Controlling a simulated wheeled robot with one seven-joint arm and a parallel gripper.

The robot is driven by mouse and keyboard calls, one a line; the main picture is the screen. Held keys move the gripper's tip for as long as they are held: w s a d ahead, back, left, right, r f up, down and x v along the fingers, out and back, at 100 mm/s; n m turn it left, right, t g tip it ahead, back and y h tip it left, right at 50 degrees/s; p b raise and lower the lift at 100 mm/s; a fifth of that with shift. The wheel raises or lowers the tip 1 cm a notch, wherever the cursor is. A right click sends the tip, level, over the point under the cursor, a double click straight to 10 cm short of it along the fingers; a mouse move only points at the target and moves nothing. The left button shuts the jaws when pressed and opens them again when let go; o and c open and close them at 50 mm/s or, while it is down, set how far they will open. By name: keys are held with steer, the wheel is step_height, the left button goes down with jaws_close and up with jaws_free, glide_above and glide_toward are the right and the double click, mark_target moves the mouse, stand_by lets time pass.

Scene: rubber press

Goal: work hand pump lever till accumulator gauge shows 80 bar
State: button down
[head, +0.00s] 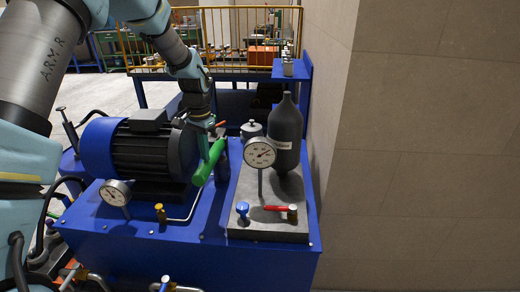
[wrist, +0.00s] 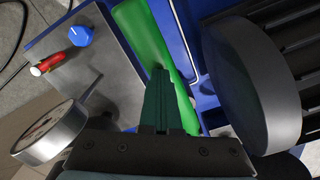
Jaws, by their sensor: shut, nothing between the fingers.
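The hand pump lever has a thick green grip (head: 209,164), tilted, between the motor and the grey block. It also shows in the wrist view (wrist: 142,38), running behind the fingers. My gripper (head: 204,150) is shut and empty at the grip. In the wrist view its closed fingertips (wrist: 160,74) lie over the green grip; I cannot tell whether they touch it. The accumulator gauge (head: 260,153) is a white round dial on a post beside the dark accumulator bottle (head: 286,132). Its needle and numbers are too small to read; in the wrist view the dial (wrist: 45,132) is steeply angled.
The black and blue motor (head: 145,150) stands close left of the lever. A second gauge (head: 116,193) is at the front left. A blue knob (head: 242,208) and a red-handled valve (head: 281,208) sit on the grey block's front. A wall (head: 430,150) rises at right.

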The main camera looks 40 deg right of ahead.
step_height(320, 180, up, 9)
steer(key=p, duration=0.5)
steer(key=shift+f, duration=0.2)
stand_by(1.0)
steer(key=shift+f+b, duration=3.3)
steer(key=shift+f, duration=2.85)
step_height(320, 180, up, 12)
steer(key=p, duration=0.8)
steer(key=shift+r, duration=0.15)
steer(key=shift+r, duration=0.1)
step_height(320, 180, up, 7)
steer(key=p, duration=0.2)
